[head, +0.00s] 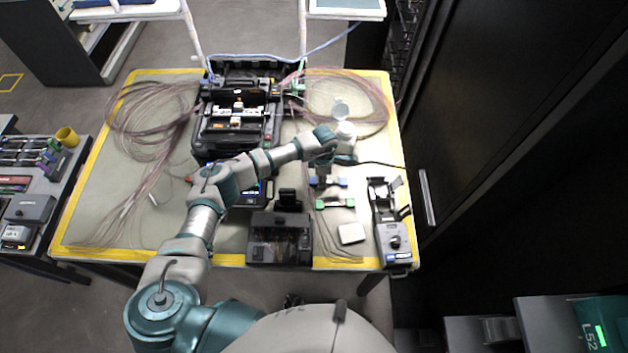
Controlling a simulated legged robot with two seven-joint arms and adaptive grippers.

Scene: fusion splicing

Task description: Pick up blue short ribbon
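A small blue-ended piece (340,182), which looks like the blue short ribbon in its holder, lies on the right half of the table. A similar green-ended piece (335,204) lies just in front of it. My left arm reaches in from the lower left across the table. My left gripper (323,178) points down at the left end of the blue piece. Its fingers are small and dark here, so I cannot tell whether they touch or hold it. The gripper partly hides that end. My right gripper is out of view.
A black splicing machine (238,120) stands at the back centre, partly behind my arm. A dark box (280,238), a white pad (351,233) and a grey tool (393,240) stand near the front edge. A white-topped bottle (345,131) is behind the gripper. Loose fibres (150,120) spread at the left.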

